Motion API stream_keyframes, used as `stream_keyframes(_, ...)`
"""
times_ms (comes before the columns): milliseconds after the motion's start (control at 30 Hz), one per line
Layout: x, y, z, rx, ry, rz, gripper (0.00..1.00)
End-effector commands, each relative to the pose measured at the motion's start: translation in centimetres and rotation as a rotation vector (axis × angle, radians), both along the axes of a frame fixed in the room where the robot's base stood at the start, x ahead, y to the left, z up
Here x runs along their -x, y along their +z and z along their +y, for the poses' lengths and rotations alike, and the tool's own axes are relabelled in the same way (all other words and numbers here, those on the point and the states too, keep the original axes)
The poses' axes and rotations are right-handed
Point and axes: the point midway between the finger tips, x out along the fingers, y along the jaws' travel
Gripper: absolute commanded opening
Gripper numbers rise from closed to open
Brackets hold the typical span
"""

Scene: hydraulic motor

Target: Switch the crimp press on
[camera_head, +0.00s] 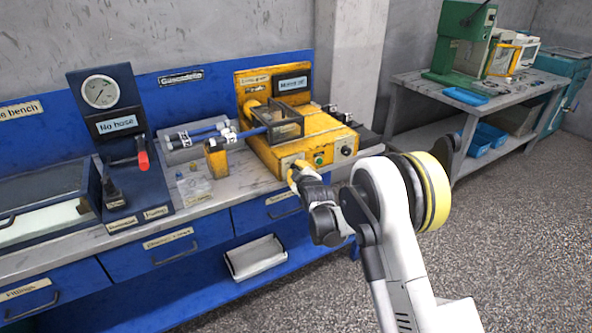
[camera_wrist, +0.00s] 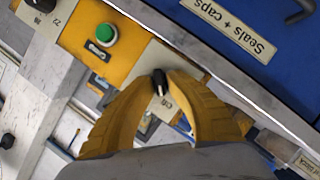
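The yellow crimp press (camera_head: 300,130) stands on the right end of the blue bench, with a small display (camera_head: 292,84) whose text looks like "Mains off". My gripper (camera_head: 296,168) is at the left of its front panel and hides the switch there. In the wrist view, my gripper's yellow fingers (camera_wrist: 163,80) close in on both sides of a black rotary switch (camera_wrist: 158,84) with a white pointer line, on a pale labelled plate. They appear to touch it. The green button (camera_wrist: 104,34) is beside it, also seen in the head view (camera_head: 319,158).
A black knob (camera_wrist: 42,4) sits past the green button. Blue drawers (camera_head: 165,248) lie below the bench top. Open floor (camera_head: 500,240) is at right.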

Motion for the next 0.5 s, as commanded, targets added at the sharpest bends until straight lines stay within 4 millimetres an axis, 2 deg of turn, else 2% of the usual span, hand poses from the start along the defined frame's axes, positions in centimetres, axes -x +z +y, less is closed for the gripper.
stream_keyframes(500,-0.14,0.08,-0.07,-0.014,-0.001,0.007,0.00)
